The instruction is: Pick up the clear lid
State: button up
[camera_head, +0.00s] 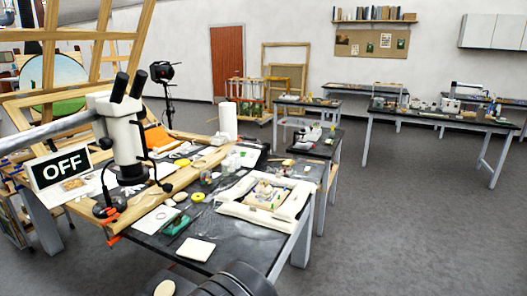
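I cannot make out the clear lid for certain in the head view. Small clear and white containers (232,163) stand in a group on the dark-topped worktable (232,255), behind the padded white frame, but they are too small to tell lids apart. A dark rounded part of my own arm shows at the bottom edge, in front of the table. My gripper's fingers are not in view.
A microscope (125,135), an OFF sign (61,167) and a wooden easel beam (175,185) crowd the table's left. A padded white frame (240,213) lies at the right, a white square (196,249) near the front. The grey floor (400,230) at right is clear.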

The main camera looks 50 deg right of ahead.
aim_at(311, 131)
jog(key=z, duration=1.95)
jog(key=i+l+z, duration=0.15)
jog(key=i+l, duration=0.2)
jog(key=i, duration=0.35)
jog(key=i+l+z, duration=0.2)
jog(key=i, duration=0.45)
jog(key=i+l+z, duration=0.15)
jog(key=i, duration=2.6)
jog(key=i+u, duration=0.15)
jog(key=i, duration=0.45)
jog(key=i+l+u, duration=0.1)
jog(key=i, duration=0.5)
jog(key=i+l+u, duration=0.15)
jog(key=i, duration=0.45)
jog(key=i+u, duration=0.15)
jog(key=u, duration=0.3)
jog(key=i+u, duration=0.2)
jog(key=u, duration=0.25)
jog(key=i+u, duration=0.15)
jog(key=u, duration=0.3)
jog(key=i+l+u, duration=0.15)
jog(key=u, duration=0.3)
jog(key=i+l+u, duration=0.1)
jog(key=u, duration=0.35)
jog(key=i+l+u, duration=0.2)
jog(key=u, duration=0.15)
